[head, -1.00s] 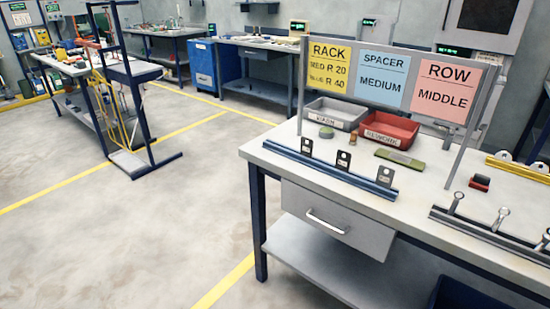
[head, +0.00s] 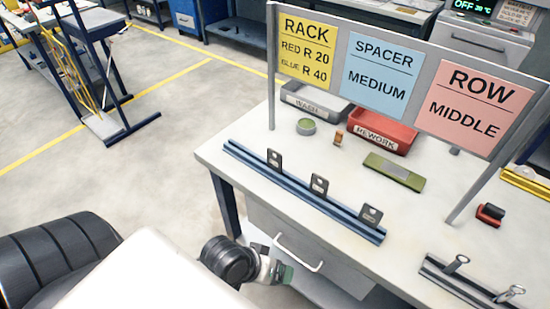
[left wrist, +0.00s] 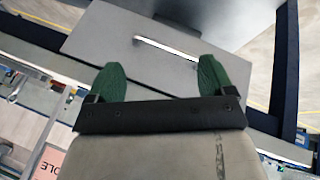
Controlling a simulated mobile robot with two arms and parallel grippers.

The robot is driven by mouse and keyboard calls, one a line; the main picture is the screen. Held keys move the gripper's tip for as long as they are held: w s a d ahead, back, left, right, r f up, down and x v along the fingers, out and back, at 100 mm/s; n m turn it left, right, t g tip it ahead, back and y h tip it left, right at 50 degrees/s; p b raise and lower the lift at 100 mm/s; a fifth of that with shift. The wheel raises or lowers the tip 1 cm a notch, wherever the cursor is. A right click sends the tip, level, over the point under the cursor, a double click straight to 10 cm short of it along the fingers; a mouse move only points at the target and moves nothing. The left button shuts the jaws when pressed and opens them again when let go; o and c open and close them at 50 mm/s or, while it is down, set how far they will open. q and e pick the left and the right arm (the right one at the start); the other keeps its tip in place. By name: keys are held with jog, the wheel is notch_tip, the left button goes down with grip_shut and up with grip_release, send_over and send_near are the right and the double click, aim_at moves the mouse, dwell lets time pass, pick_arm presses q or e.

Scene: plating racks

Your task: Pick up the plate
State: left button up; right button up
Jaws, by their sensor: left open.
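No single object is clearly marked as the plate. Three small dark plates with holes stand upright along a blue rail (head: 300,193) near the table's front edge: a left one (head: 274,160), a middle one (head: 319,186) and a right one (head: 371,216). My left gripper (head: 283,273) is in front of the table by the drawer, apart from these. In the left wrist view its green fingers (left wrist: 160,78) are spread and empty. My right gripper is out of view.
A sign board above the table has RACK (head: 306,50), SPACER (head: 378,70) and ROW (head: 470,105) cards. Behind the rail are a grey WASH bin (head: 315,101) and a red REWORK bin (head: 382,130). A dark rail with clips (head: 470,285) lies at right. The drawer handle (head: 298,254) sticks out.

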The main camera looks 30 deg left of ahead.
pick_arm(q)
jog(key=w+r+n+t+h, duration=0.3)
jog(key=w+r+n, duration=0.1)
jog(key=n, duration=0.2)
jog(key=n+t+y, duration=0.5)
jog(key=n+t, duration=0.5)
jog(key=n, duration=1.6)
send_near(275, 163)
jog(key=shift+w+d+r, duration=0.25)
jog(key=shift+w+r, duration=0.65)
jog(key=shift+r, duration=0.2)
jog(key=w+p, duration=0.1)
jog(key=w, duration=0.3)
jog(key=shift+w+d, duration=0.1)
jog(key=shift+w, duration=0.3)
jog(key=w+p, duration=0.1)
jog(key=w, duration=0.4)
jog(key=shift+w, duration=0.35)
jog(key=shift+s, duration=0.1)
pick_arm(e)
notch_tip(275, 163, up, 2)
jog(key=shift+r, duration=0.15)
